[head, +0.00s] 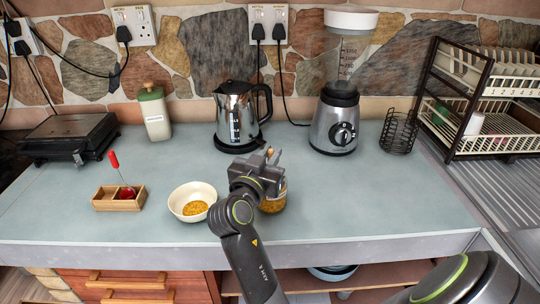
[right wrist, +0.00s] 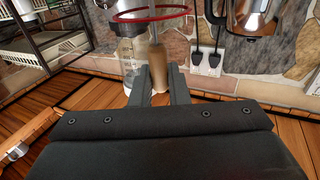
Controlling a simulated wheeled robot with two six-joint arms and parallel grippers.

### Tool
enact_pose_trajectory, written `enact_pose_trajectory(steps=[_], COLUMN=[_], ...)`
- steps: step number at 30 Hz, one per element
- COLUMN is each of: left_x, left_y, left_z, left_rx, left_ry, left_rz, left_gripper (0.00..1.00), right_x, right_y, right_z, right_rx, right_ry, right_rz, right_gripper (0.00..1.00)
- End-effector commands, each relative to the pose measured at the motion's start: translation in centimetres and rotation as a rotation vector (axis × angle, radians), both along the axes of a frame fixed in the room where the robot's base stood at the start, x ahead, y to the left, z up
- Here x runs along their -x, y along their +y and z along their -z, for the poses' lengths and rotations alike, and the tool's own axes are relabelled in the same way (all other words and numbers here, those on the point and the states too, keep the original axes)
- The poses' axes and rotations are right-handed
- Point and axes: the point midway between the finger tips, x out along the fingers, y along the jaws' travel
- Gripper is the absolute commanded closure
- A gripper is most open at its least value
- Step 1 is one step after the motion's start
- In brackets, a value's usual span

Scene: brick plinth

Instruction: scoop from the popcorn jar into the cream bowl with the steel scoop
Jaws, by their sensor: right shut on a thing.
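The popcorn jar (head: 272,204) is clear glass with golden kernels in it. It stands right of the cream bowl (head: 178,203), which holds a small heap of golden kernels. My right gripper (head: 270,163) is above the jar and hides part of it. In the right wrist view the jaws are shut on the tan handle of the steel scoop (right wrist: 158,68). The scoop's head cannot be made out in either view, so I cannot tell whether it carries kernels. My left gripper is not in view.
A wooden box (head: 107,203) with a red-handled tool stands left of the bowl. A kettle (head: 236,118) and a blender (head: 335,122) stand behind. A dish rack (head: 485,105) is at the right. The counter right of the jar is clear.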

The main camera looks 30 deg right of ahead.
Motion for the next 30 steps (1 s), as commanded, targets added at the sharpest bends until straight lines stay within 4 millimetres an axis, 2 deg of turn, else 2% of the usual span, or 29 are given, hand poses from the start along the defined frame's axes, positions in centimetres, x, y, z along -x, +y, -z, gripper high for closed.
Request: enact_pose_trajectory(steps=[3, 30], left_x=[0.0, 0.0], left_y=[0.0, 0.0], left_z=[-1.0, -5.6], left_rx=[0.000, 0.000], left_ry=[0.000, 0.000], left_rz=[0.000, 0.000], left_gripper=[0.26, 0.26], right_x=[0.0, 0.0], right_y=[0.0, 0.0], right_z=[-1.3, -7.6], right_rx=[0.001, 0.000], right_ry=[-0.002, -0.002], right_rz=[0.000, 0.000], right_gripper=[1.00, 1.00])
